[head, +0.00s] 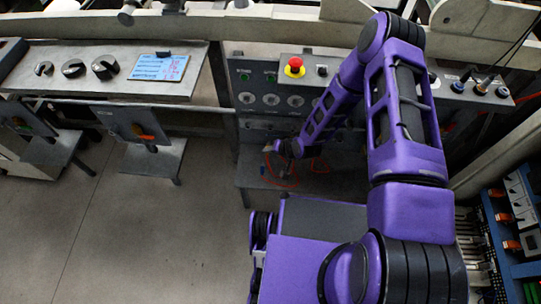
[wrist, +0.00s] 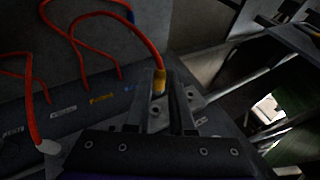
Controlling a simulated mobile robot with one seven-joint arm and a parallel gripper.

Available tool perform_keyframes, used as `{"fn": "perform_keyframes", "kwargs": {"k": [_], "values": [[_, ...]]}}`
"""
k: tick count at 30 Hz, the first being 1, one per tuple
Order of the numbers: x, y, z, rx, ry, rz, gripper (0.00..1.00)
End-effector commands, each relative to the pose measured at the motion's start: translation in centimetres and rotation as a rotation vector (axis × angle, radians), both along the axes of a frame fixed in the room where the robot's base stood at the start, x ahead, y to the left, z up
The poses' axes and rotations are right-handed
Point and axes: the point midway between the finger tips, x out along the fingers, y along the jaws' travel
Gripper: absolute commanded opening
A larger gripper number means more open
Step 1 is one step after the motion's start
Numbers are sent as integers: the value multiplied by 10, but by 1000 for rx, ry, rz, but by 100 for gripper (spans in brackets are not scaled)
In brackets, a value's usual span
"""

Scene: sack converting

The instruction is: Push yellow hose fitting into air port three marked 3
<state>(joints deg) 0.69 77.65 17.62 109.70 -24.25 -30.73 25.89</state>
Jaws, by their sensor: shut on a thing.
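In the wrist view the yellow hose fitting (wrist: 160,82) is between the two fingers of my gripper (wrist: 161,98), which are shut on it. An orange-red hose (wrist: 150,42) rises from its top and arcs to the left. The dark manifold bar (wrist: 82,112) lies left of the fingers, with grey, white, yellow and blue labels along it. I cannot read a 3 on it, and the port openings are not clear. In the head view my gripper (head: 284,150) is low in front of the panel, and the fitting is too small to make out.
Other orange-red hoses (wrist: 77,42) rise from the bar, and one ends in a pale fitting (wrist: 48,147) at lower left. In the head view a panel with a red stop button (head: 295,66) stands behind my arm. Open floor (head: 130,235) lies to the left.

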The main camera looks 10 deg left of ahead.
Motion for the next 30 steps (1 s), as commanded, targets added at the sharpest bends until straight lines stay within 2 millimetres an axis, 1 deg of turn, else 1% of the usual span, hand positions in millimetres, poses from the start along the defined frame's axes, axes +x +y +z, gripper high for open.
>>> {"fn": "perform_keyframes", "kwargs": {"k": [3, 12, 18, 30], "values": [[13, 0, -2, 0, -3, -1, 0], [36, 2, 0, 0, 0, 0, 0], [42, 2, 0, -1, 1, 1, 0], [43, 2, 0, -1, 1, 1, 0]]}}
